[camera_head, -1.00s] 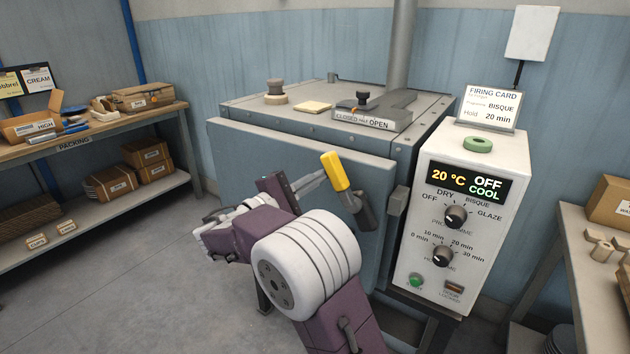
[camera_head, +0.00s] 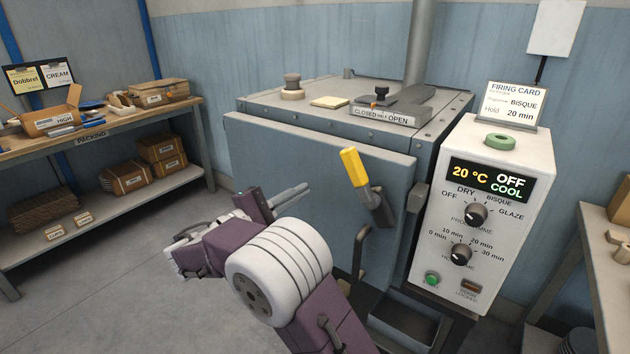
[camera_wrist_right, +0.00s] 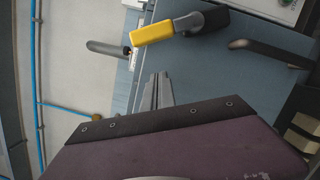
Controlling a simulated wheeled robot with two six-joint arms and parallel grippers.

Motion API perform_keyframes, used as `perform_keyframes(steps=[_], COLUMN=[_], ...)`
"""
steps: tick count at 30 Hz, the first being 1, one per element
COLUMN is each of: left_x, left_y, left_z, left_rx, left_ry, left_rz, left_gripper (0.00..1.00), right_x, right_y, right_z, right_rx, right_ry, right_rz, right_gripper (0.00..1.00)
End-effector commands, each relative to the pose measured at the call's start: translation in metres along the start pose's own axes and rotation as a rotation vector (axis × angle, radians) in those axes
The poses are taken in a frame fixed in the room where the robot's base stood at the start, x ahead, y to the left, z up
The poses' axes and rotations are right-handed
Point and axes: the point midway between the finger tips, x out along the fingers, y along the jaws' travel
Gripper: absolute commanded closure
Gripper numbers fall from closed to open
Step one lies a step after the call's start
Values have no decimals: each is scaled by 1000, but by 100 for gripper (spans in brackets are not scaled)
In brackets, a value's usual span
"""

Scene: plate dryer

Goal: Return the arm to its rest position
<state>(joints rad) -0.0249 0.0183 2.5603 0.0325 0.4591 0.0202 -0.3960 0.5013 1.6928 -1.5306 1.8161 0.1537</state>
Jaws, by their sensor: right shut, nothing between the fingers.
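My right gripper (camera_head: 291,193) is shut and empty in front of the grey kiln door (camera_head: 300,160). In the right wrist view its closed fingers (camera_wrist_right: 157,92) point toward the door, below the yellow handle grip. The door latch handle with its yellow grip (camera_head: 354,167) is to the right of the fingertips, with a gap between them. It also shows in the right wrist view (camera_wrist_right: 153,33). My purple and white right arm comes up from the bottom of the head view. My left gripper is not in view.
The control box (camera_head: 488,210) stands right of the kiln and shows 20 °C, OFF, COOL. A packing bench (camera_head: 120,125) with boxes is at the left. Another table (camera_head: 590,225) is at the right edge. The floor (camera_head: 110,285) at left is clear.

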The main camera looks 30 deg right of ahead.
Motion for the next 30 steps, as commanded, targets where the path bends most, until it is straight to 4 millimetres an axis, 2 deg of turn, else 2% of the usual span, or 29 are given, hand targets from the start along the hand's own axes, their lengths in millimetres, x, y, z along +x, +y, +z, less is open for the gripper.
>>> perform_keyframes(steps=[3, 6, 21, 23, 26, 27, 28, 29, 30], left_x=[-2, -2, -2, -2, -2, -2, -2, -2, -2], left_y=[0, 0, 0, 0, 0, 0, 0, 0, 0], left_z=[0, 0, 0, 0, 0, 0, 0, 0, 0], left_rx=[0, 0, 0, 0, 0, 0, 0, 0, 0], left_ry=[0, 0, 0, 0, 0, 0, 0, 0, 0], left_rz=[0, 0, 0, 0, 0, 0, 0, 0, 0], left_gripper=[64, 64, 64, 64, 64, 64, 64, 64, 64], right_x=[-14, -20, -20, -13, 22, 39, 49, 56, 59], right_y=[0, 0, -1, -2, 0, -15, -37, -64, -102], right_z=[-1, 0, 0, 3, 34, 54, 66, 75, 83], right_rx=[0, 0, -1, 1, 38, 20, -5, -33, -61], right_ry=[2, 1, 0, -16, -91, -131, -141, -135, -109], right_rz=[1, 0, -1, -10, -63, -125, -203, -296, -429], right_gripper=[100, 100, 100, 100, 100, 100, 100, 100, 100])
